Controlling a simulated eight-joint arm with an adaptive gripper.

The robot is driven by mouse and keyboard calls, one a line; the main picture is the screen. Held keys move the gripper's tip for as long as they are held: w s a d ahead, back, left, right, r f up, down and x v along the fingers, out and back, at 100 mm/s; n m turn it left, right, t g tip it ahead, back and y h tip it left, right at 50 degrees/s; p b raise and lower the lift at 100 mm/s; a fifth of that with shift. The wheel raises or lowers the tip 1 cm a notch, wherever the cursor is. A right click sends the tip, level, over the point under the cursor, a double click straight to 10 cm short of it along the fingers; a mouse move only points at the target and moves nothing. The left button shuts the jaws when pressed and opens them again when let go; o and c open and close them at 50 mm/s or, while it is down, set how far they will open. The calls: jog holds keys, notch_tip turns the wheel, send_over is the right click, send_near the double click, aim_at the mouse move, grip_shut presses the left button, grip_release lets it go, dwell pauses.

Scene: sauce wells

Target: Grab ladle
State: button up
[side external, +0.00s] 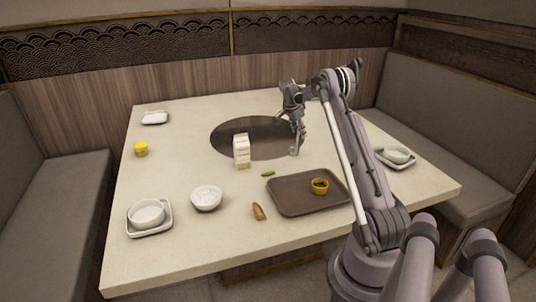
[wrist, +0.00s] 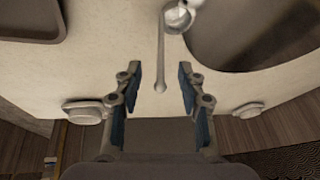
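The ladle shows in the wrist view as a pale straight handle (wrist: 161,60) with a round shiny bowl (wrist: 178,17) at the top of the picture. The handle's end lies in the gap between my fingertips, and I cannot tell how far below them it is. My gripper (wrist: 160,76) is open, with a blue-padded finger on each side of the handle and a clear gap to both. In the side view my gripper (side external: 299,132) is over the table's right half, beside the dark round recess (side external: 230,138). The ladle is hard to make out there.
A brown tray (side external: 290,200) with a yellow cup (side external: 320,186) is at the front right. A white carton (side external: 242,150), a green pepper (side external: 268,174), a white bowl (side external: 206,198) and a brown piece (side external: 259,211) stand nearby.

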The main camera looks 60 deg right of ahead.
jog(key=shift+d+f, duration=0.2)
jog(key=shift+f, duration=0.35)
grip_shut()
